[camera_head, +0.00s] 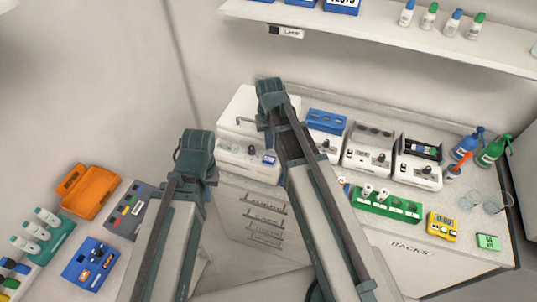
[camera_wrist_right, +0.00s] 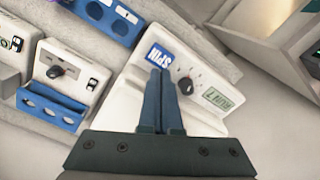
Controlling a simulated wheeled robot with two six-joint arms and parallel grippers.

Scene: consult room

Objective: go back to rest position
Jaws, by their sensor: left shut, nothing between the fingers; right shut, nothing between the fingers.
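My right arm reaches up over the counter in the head view, in front of a white device (camera_head: 238,147) with a knob. Its fingertips are hard to make out there. In the right wrist view, my right gripper (camera_wrist_right: 160,90) is shut and empty, its two dark fingers together. They appear over a white device with a blue SPIN label (camera_wrist_right: 160,57), a knob and a small display (camera_wrist_right: 224,99). Whether they touch it I cannot tell. My left arm rises at the lower left of the head view, left of the drawers; its fingers are hidden.
An orange bin (camera_head: 88,192), a blue box (camera_head: 90,264) and a teal rack (camera_head: 48,243) of tubes lie at left. A shelf (camera_head: 380,27) runs above.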

